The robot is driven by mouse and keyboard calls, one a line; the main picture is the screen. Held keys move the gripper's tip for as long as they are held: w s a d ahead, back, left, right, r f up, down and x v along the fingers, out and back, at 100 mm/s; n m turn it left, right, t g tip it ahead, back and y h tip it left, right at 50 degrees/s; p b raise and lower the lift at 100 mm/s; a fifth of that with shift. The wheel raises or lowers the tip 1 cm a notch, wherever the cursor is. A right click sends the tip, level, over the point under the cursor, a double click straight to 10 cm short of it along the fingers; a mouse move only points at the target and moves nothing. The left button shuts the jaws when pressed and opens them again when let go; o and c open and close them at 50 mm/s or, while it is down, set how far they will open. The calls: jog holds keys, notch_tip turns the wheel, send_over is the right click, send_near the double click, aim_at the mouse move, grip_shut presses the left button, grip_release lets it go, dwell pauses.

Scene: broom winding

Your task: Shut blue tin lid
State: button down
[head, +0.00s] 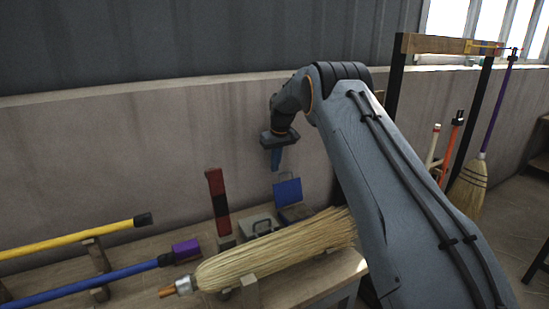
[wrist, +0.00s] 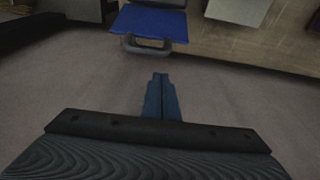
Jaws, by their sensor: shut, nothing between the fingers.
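The blue tin lid (head: 288,192) stands raised and open at the back of the bench in the head view. The tin's body below it is partly hidden by a broom head. In the wrist view a blue panel (wrist: 152,22) shows at the top, with a grey loop on its near edge. My gripper (head: 276,167) is in the air above and slightly left of the lid, pointing down, clear of it. In the wrist view its blue fingers (wrist: 160,78) are together and empty, apart from the panel.
A grey tin with a handle (head: 258,225) sits left of the blue one. A straw broom head (head: 275,252) lies in front of both. Yellow (head: 75,238) and blue (head: 90,284) handles lie on supports. A wall is behind.

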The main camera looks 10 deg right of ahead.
jog(key=shift+s+d+p, duration=0.2)
jog(key=shift+s+p, duration=0.15)
jog(key=shift+s, duration=0.2)
jog(key=shift+s+d+p, duration=0.15)
jog(key=shift+s+p, duration=0.15)
jog(key=shift+s, duration=0.25)
jog(key=shift+d, duration=0.1)
